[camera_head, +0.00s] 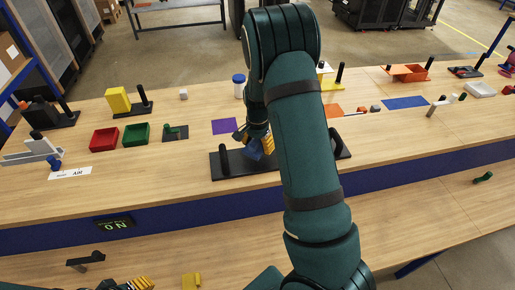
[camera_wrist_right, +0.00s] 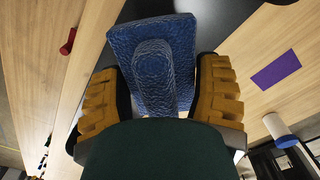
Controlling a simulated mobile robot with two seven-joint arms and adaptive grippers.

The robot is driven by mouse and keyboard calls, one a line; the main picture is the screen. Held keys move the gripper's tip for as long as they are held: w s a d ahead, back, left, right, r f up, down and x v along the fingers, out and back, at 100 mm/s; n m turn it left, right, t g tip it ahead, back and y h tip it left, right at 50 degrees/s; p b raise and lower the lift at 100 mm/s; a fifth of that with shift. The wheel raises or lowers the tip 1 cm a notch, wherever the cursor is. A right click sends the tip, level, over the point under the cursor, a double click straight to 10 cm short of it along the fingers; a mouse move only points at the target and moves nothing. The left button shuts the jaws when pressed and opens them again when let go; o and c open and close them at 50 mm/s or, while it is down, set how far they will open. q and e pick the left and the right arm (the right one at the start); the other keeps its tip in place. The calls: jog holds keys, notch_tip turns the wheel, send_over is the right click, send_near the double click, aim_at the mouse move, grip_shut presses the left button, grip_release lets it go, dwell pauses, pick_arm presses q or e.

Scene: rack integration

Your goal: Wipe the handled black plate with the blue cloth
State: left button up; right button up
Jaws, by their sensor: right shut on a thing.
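The handled black plate (camera_head: 236,172) lies on the wooden table in the middle of the head view, with an upright black handle at each end. My right arm hides part of its right half. My right gripper (camera_head: 262,143) is over the plate. It is shut on the blue cloth (camera_head: 254,152), a block-like pad with a raised grip. In the right wrist view the cloth (camera_wrist_right: 176,38) sits between the yellow finger pads, with the black plate (camera_wrist_right: 225,12) behind it. I cannot tell whether the cloth touches the plate. My left gripper (camera_head: 135,284) shows only partly at the bottom left.
A purple mat (camera_head: 225,126) and a white bottle with a blue lid (camera_head: 239,87) are behind the plate. Red (camera_head: 104,139) and green (camera_head: 136,134) trays stand to the left. A blue mat (camera_head: 404,102) lies at the right. The table in front of the plate is clear.

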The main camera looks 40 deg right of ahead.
jog(key=shift+r, duration=0.5)
jog(key=shift+r, duration=1.5)
jog(key=shift+s, duration=0.1)
